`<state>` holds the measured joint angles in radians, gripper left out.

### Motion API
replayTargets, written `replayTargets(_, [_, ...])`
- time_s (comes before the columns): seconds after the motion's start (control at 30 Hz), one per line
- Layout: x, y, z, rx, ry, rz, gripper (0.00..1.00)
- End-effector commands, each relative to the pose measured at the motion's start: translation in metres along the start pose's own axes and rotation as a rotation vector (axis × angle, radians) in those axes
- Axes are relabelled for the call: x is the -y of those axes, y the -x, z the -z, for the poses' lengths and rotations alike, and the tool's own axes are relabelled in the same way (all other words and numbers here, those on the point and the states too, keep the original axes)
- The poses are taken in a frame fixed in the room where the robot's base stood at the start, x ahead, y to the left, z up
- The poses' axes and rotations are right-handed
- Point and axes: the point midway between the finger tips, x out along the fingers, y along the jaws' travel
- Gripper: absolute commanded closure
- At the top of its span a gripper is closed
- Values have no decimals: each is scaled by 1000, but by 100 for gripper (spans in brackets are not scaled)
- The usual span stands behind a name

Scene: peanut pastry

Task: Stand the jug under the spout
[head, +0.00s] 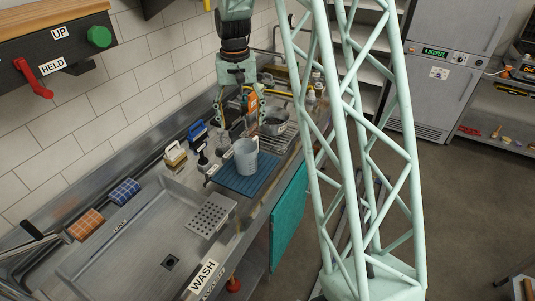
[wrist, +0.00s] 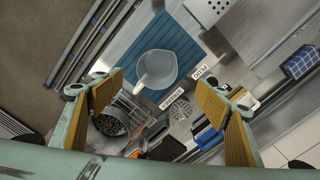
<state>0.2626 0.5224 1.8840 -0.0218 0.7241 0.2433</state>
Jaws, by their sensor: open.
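The jug (head: 245,158) is pale grey-blue and stands upright on a ribbed blue mat (head: 232,182) on the steel counter. The wrist view looks down on the jug (wrist: 156,66), with its narrow end toward the camera, and on the mat (wrist: 190,41). My gripper (head: 237,118) is open and empty, above and behind the jug, apart from it. In the wrist view its two fingers (wrist: 160,84) are spread wide, with the jug beyond and between their tips. I cannot make out the spout clearly in either view.
Brushes and a blue-handled tool (head: 198,133) stand along the wall side. A perforated plate (head: 211,214) lies by the wash basin (head: 130,240) in front.

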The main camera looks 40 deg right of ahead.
Motion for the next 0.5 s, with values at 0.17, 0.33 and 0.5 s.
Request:
replayTargets(0.17, [6, 32, -20, -19, 25, 5, 32])
replayTargets(0.33, [10, 62, -42, -38, 52, 10, 32])
replayTargets(0.5, [13, 91, -65, -56, 79, 15, 32])
